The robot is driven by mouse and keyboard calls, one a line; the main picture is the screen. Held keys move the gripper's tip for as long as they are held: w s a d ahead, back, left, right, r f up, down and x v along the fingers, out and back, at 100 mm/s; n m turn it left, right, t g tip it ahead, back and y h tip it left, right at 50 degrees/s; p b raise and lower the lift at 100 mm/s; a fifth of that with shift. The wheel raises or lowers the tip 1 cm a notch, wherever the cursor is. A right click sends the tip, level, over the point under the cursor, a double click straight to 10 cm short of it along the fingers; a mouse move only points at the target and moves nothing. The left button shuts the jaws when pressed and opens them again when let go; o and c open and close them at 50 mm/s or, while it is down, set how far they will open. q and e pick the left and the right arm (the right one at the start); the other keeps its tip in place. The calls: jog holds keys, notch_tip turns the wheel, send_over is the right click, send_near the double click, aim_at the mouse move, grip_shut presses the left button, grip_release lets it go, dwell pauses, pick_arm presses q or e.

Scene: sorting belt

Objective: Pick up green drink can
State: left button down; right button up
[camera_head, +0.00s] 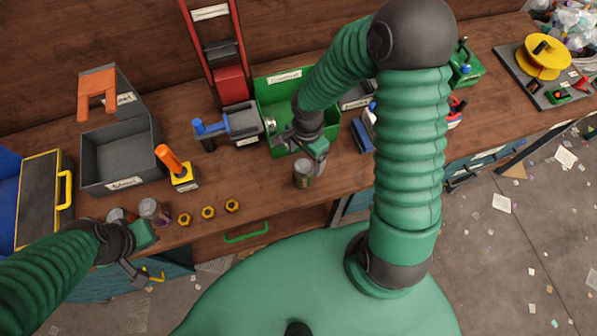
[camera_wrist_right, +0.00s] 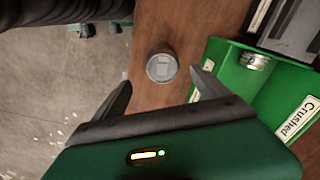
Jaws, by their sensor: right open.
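A small can (camera_head: 303,172) with a grey top and a dark, greenish side stands upright near the front edge of the workbench in the head view. The right wrist view shows its round grey top (camera_wrist_right: 161,66). My right gripper (camera_head: 299,156) is open and empty just behind and above the can. In the wrist view the can lies ahead of the spread fingers (camera_wrist_right: 163,87), apart from both. My left gripper (camera_head: 133,252) is at the bench's front left; its jaw state is unclear.
A green bin (camera_head: 259,90), labelled "Crushed" in the wrist view (camera_wrist_right: 297,118), stands behind the can with another can inside. Two cans (camera_head: 150,210) stand near my left gripper. Several yellow nuts (camera_head: 208,212) line the front edge. A grey bin (camera_head: 122,188) is left.

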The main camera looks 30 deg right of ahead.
aim_at(304, 171)
jog(key=f, duration=0.6)
jog(key=shift+w+a+f+b, duration=0.15)
jog(key=shift+w+f+b, duration=0.1)
jog(key=shift+f+b, duration=0.1)
notch_tip(304, 171, down, 5)
jog(key=shift+r, duration=0.15)
jog(key=shift+w, duration=0.1)
jog(key=c, duration=1.4)
